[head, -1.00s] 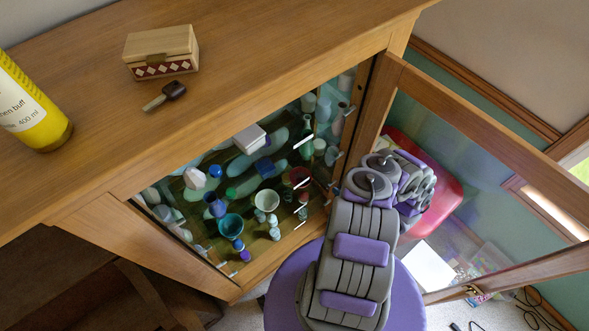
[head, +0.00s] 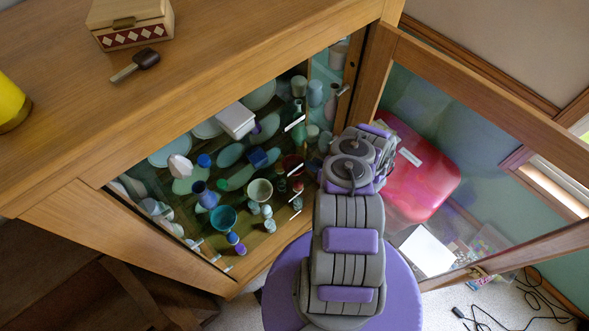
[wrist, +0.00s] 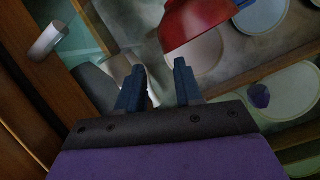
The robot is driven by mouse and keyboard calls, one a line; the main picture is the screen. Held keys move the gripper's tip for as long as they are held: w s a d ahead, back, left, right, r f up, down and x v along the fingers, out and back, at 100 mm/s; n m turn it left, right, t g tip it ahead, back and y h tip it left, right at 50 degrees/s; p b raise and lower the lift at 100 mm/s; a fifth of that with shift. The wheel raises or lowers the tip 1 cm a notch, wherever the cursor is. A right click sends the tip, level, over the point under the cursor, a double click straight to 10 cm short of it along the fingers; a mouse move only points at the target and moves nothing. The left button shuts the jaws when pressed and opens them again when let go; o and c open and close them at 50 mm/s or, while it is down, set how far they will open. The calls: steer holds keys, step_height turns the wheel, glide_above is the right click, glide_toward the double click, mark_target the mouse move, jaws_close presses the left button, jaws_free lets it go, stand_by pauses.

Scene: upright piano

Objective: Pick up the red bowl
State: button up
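The red bowl (wrist: 195,22) shows at the top of the wrist view, just beyond and slightly right of my fingertips; its upper part is cut off by the frame. In the head view a dark red patch, probably the same bowl (head: 291,164), shows inside the cabinet just left of my arm, partly hidden. My gripper (wrist: 158,82) has its two blue fingers apart with nothing between them. A gap seems to separate the fingers from the bowl. The gripper's fingers cannot be made out in the head view.
The cabinet (head: 150,255) holds many cups, plates and small vessels, including a teal bowl (head: 222,217) and a cream bowl (head: 260,190). Its glass door (head: 480,90) stands open on the right.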

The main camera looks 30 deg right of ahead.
steer(key=shift+w+a+f+b, duration=0.1)
steer(key=shift+w+a+b, duration=0.2)
steer(key=shift+a+b, duration=0.1)
steer(key=shift+w+a+f+b, duration=0.1)
steer(key=shift+w+f+b, duration=0.15)
steer(key=shift+b, duration=0.2)
steer(key=b+x, duration=0.3)
steer(key=b, duration=0.1)
steer(key=shift+s+f, duration=0.1)
steer(key=shift+f, duration=0.05)
steer(key=shift+w+a+b, duration=0.2)
steer(key=shift+w+b, duration=0.1)
steer(key=shift+w, duration=0.15)
steer(key=shift+c, duration=0.2)
jaws_close()
